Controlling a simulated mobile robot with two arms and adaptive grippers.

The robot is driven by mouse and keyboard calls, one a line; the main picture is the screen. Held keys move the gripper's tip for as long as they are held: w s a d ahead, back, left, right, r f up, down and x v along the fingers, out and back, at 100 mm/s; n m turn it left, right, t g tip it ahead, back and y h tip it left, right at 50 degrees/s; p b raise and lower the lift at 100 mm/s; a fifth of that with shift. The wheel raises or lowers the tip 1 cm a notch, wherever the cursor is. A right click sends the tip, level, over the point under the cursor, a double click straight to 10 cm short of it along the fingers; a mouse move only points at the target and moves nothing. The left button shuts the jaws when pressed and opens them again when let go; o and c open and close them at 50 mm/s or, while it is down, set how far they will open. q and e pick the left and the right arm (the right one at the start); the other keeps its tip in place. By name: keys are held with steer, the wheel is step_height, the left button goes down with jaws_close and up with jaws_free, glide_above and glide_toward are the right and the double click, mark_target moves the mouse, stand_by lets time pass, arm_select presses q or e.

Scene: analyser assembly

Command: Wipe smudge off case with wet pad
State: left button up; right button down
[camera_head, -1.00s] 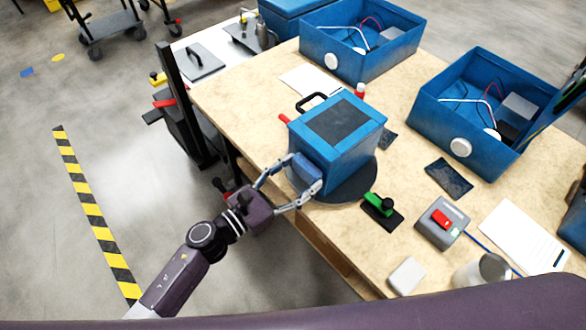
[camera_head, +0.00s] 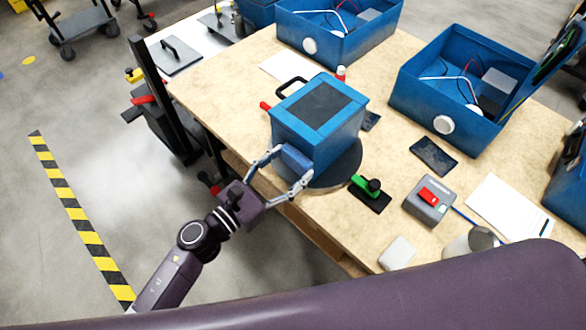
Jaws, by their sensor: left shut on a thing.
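The closed blue case (camera_head: 316,145) with a dark top panel and black handle stands on a round dark turntable (camera_head: 345,172) near the table's front edge. My left gripper (camera_head: 295,163) is at the case's near left side, shut on a blue pad (camera_head: 294,157). The pad is against or very close to the case wall; I cannot tell whether it touches. No smudge can be made out on the visible faces. My right gripper is not in view.
Two open blue cases with wires (camera_head: 335,45) (camera_head: 465,125) stand at the back and right. A green clamp (camera_head: 362,186), a grey box with a red switch (camera_head: 428,200), a dark flat panel (camera_head: 433,156) and a white block (camera_head: 397,252) lie right of the turntable.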

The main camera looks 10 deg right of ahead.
mark_target(276, 136)
arm_select(q)
steer(key=shift+w+a, duration=0.55)
steer(key=shift+w, duration=0.2)
steer(key=shift+w+a+b, duration=0.55)
steer(key=shift+w+a, duration=0.1)
steer(key=shift+w, duration=0.25)
steer(key=shift+w+a+b, duration=0.55)
steer(key=shift+w+a, duration=0.1)
steer(key=shift+w, duration=0.25)
steer(key=shift+w+a+b, duration=0.55)
steer(key=shift+w+a, duration=0.1)
steer(key=shift+w, duration=0.25)
steer(key=shift+s+a+f, duration=0.1)
steer(key=shift+s+a, duration=0.25)
steer(key=shift+a, duration=0.1)
steer(key=shift+b+v, duration=0.6)
steer(key=shift+v, duration=1.75)
